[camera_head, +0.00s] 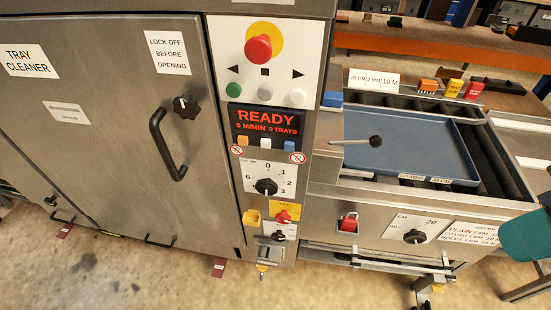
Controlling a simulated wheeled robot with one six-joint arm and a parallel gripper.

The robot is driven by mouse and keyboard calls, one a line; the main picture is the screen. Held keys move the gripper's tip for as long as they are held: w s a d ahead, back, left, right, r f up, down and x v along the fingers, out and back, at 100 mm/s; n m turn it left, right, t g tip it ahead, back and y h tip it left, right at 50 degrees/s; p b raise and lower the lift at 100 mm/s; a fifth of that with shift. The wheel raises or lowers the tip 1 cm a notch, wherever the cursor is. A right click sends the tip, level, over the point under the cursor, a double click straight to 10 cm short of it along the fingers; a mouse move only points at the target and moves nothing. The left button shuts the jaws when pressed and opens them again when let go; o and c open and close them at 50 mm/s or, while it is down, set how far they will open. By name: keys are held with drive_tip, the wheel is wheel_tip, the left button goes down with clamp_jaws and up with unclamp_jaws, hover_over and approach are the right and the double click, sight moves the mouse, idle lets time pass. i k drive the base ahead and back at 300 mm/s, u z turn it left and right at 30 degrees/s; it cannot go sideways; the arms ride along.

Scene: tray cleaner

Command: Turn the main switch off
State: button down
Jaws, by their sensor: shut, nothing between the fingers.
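The main switch appears to be the red rotary knob (284,217) on a yellow plate, low on the control column of the tray cleaner (110,130). Its handle looks roughly level, but it is too small to read its marked position. The display (266,123) above is lit red and reads READY, 5 M/MIN, 9 TRAYS. A black numbered dial (266,186) sits between display and switch. A small black knob (278,236) is just below the switch. My gripper is not in view.
A red mushroom button (258,49) tops the panel. A black door handle (160,145) projects at left. Floor in front looks clear.

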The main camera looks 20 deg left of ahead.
sight(282, 218)
drive_tip(key=z, duration=0.9)
drive_tip(key=k, duration=1)
drive_tip(key=u, duration=1.8)
